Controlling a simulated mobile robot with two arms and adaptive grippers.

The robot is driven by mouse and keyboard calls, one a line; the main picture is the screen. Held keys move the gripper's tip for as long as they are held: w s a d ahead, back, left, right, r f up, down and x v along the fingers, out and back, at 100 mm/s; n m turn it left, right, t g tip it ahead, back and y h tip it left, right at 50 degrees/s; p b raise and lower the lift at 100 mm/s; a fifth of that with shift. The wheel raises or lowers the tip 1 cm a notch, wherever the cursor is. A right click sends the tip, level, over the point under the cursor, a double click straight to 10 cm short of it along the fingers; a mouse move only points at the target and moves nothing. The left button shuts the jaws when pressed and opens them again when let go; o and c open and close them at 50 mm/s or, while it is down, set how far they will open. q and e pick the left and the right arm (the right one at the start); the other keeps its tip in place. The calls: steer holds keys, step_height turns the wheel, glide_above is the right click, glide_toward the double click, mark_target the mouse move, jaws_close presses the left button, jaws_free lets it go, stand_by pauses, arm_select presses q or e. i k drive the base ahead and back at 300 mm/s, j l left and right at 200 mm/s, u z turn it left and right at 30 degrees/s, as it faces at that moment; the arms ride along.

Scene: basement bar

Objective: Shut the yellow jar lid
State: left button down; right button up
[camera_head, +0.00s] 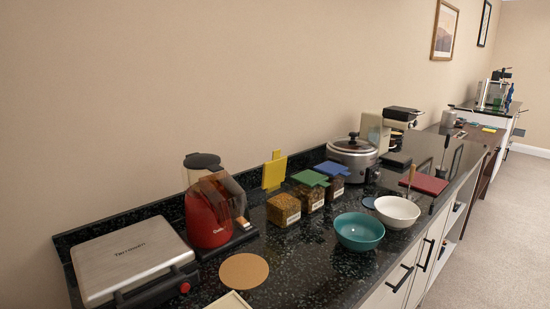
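The yellow jar lid (274,172) stands upright, open, at the back of the nearest jar. That jar (283,209) is a squat clear container with brown contents and a white label on its front. It stands on the dark speckled counter, to the right of the red kettle. Beside it are a similar jar with a green lid (310,178) and one with a blue lid (331,168). Both of these lids lie roughly flat over their jars. Neither of my grippers is in view.
A red kettle (209,212) stands left of the jars, and a silver press (133,258) is farther left. A teal bowl (359,232) and a white bowl (397,211) stand to the right. A cooker (352,152) is behind. A round cork mat (244,271) lies in front.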

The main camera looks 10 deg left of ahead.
mark_target(274, 170)
steer(key=i+l+z, duration=0.15)
steer(key=l, duration=0.35)
steer(key=i+l+z, duration=0.15)
steer(key=i+l, duration=0.2)
steer(key=l, duration=0.15)
steer(key=i+l+z, duration=0.15)
steer(key=i+l, duration=0.15)
steer(key=l, duration=0.15)
